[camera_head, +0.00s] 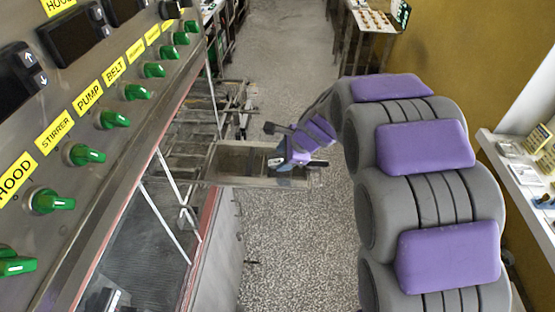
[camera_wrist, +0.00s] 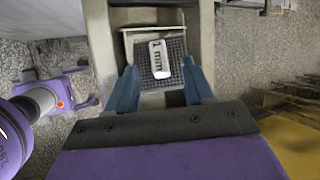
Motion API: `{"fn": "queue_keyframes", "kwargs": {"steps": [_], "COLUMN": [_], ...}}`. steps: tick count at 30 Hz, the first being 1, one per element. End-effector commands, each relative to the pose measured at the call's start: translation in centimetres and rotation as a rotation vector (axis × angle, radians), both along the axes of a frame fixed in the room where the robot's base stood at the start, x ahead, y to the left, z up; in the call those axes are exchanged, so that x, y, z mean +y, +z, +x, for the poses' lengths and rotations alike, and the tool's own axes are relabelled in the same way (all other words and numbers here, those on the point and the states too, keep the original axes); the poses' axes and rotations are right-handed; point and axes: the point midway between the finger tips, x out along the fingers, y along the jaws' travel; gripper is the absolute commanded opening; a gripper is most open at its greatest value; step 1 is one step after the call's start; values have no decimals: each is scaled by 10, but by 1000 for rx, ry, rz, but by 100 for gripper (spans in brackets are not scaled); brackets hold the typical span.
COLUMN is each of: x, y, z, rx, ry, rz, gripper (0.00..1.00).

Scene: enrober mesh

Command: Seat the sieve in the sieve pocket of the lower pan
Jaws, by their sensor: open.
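The sieve (camera_wrist: 178,48) shows in the wrist view as a dark square mesh with a white "1 mm" tag on it. A pale frame edge or bar runs along its far side. It is inside the grey walls of the lower pan (camera_wrist: 207,45). Whether it is flat in the pocket or raised, I cannot tell. My gripper (camera_wrist: 160,67) is open, its two blue fingers on either side of the sieve's near part; contact is not clear. In the head view the pan (camera_head: 225,178) juts out from the machine, with my gripper (camera_head: 280,160) over its right end; the sieve cannot be made out there.
A control panel with green knobs (camera_head: 112,119) fills the left of the head view. Metal racks (camera_head: 190,140) stand beside the pan. A side table (camera_head: 362,45) is at the back, and a white shelf (camera_head: 515,170) is at right. The speckled floor (camera_head: 285,225) is open.

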Motion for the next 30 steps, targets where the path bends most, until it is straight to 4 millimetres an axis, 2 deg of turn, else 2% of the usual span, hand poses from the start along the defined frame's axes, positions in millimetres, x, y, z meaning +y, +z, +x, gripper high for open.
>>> {"fn": "queue_keyframes", "kwargs": {"steps": [1, 3, 15, 21, 30], "x": [-8, -15, -47, -54, -56], "y": [14, 28, 97, 114, 116], "z": [-2, -6, -32, -40, -47], "rx": [-5, -7, -5, -2, -1], "ry": [-3, -4, -3, 0, 19], "rz": [1, 0, 1, 0, -11], "gripper": [53, 53, 53, 53, 53]}}
